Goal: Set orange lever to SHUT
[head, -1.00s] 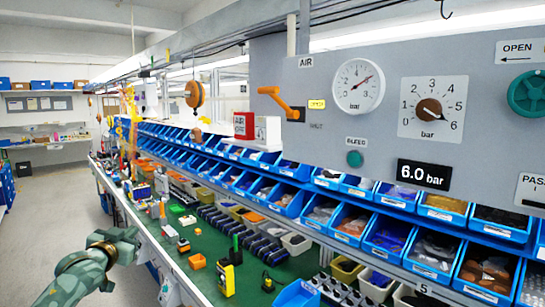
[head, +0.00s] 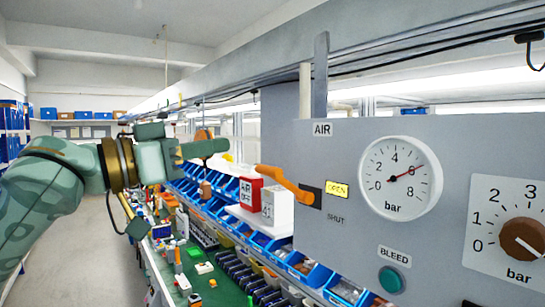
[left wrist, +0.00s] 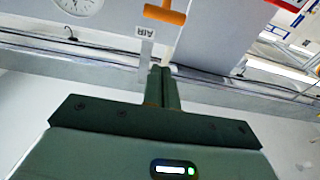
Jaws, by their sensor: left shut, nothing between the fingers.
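The orange lever (head: 283,182) sticks out from the grey panel beside the AIR label (head: 321,129). Its free end points left and slightly up in the head view. To the right of its pivot are a bright yellow OPEN label (head: 337,189) and a dim grey SHUT label (head: 336,219) below it. My left gripper (head: 222,146) is shut and empty, to the left of and above the lever's free end, apart from it. In the left wrist view its closed fingers (left wrist: 161,72) point toward the panel, and the lever (left wrist: 165,14) shows at the top edge.
A round pressure gauge (head: 398,178), a teal BLEED button (head: 390,279) and a brown bar knob (head: 522,239) are on the panel. Blue bins (head: 305,268) line the bench below.

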